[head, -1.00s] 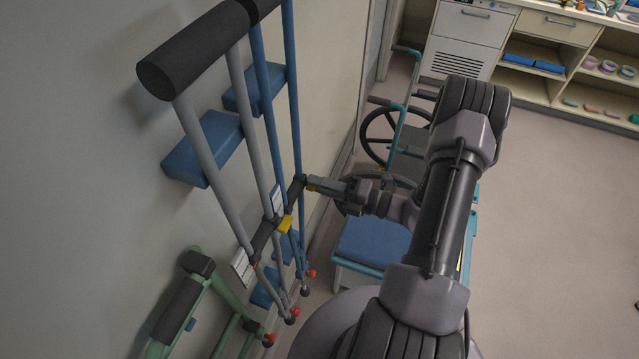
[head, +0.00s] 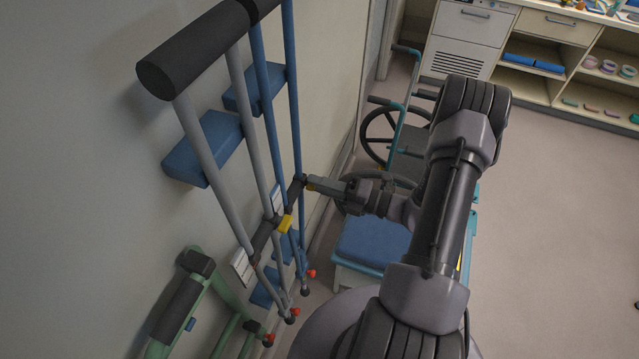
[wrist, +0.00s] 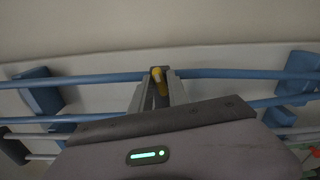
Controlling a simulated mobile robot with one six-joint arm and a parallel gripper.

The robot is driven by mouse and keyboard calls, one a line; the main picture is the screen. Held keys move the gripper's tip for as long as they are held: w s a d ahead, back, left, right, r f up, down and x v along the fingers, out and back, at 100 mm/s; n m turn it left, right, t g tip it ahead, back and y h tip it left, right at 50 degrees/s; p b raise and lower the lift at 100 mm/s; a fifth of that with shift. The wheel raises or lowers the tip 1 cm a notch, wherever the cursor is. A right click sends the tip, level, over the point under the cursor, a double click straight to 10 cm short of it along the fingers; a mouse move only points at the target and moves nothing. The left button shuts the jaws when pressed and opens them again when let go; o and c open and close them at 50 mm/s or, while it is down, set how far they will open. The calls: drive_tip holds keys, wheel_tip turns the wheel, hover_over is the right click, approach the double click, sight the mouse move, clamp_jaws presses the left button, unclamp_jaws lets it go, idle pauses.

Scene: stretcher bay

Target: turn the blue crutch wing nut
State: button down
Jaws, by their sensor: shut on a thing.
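The blue crutch (head: 293,90) leans upright near the wall, with two blue poles and a dark grip between them. In the wrist view its poles run across the picture, and the nearer-to-wall pole (wrist: 230,73) passes behind my fingertips. The yellow wing nut (wrist: 157,76) of this crutch sits between my grey fingers. My gripper (head: 312,184) reaches the crutch from the right at grip height and is shut on the wing nut. In the head view the fingers hide most of the nut.
A green frame (head: 178,310) is at lower left. A wheelchair (head: 385,150) and a blue-topped stool (head: 372,243) are behind and below my arm. The floor at right is clear.

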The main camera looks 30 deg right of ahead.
drive_tip(key=c, duration=1.5)
unclamp_jaws()
drive_tip(key=shift+o, duration=0.2)
drive_tip(key=shift+d, duration=0.1)
drive_tip(key=v, duration=1.7)
drive_tip(key=shift+s, duration=0.15)
drive_tip(key=w+a+n+b, duration=0.1)
drive_tip(key=w+a+b, duration=0.9)
drive_tip(key=w+b, duration=0.3)
drive_tip(key=shift+w+a, duration=0.35)
drive_tip(key=shift+a, duration=0.05)
